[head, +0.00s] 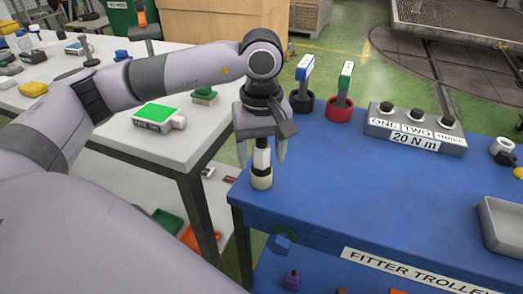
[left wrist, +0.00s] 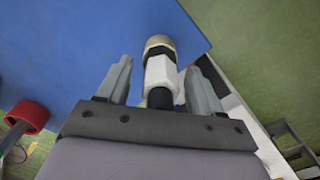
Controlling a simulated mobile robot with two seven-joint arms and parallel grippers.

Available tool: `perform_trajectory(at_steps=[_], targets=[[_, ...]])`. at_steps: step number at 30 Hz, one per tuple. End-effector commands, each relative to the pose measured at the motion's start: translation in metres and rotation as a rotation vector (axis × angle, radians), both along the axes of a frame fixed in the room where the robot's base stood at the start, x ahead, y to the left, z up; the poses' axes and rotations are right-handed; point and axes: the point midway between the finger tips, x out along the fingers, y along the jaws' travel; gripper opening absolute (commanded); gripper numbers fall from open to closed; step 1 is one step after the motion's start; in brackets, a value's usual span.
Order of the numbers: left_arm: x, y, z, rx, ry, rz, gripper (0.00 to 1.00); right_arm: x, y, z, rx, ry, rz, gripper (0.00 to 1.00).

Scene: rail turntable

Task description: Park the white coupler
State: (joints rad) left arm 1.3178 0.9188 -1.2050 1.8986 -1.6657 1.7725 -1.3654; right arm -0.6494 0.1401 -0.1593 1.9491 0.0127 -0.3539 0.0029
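The white coupler (head: 262,160) stands upright at the left edge of the blue fitter trolley (head: 330,211). It has a white body, black bands and a cream lower end (head: 261,181). My left gripper (head: 261,157) is above it, pointing down, with one finger on each side of the coupler. In the left wrist view the coupler (left wrist: 161,73) is between the two fingers (left wrist: 160,78), and gaps show beside it. The gripper is open and not closed on it. What the lower end rests on is hard to tell. My right gripper is not in view.
Behind the gripper stand a black cup (head: 302,104) and a red cup (head: 339,110) holding blue and green tools. A grey box (head: 415,131) labelled ONE, TWO, THREE and 20 N m sits right. A grey tray (head: 505,222) is far right. The trolley's middle is clear.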

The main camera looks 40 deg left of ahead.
Motion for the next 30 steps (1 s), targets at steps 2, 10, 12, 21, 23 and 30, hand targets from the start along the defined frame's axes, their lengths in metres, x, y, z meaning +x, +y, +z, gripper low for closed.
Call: perform_trajectory(at_steps=[2,10,12,21,23,30], targets=[[0.0,0.0,0.0,0.001,0.001,0.0,0.66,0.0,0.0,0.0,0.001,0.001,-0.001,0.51],[0.001,0.0,0.028,-0.002,-0.006,-0.001,0.66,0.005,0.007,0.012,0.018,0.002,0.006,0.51],[0.001,-0.001,0.041,-0.003,-0.004,-0.001,0.66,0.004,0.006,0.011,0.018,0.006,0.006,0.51],[0.0,0.0,0.071,0.0,0.0,0.001,0.66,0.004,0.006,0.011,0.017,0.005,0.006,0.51],[0.0,0.0,0.072,-0.001,0.001,0.0,0.66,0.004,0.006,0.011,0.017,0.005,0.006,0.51],[0.0,0.0,0.072,0.0,0.0,0.0,0.66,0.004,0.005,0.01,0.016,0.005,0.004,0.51]])
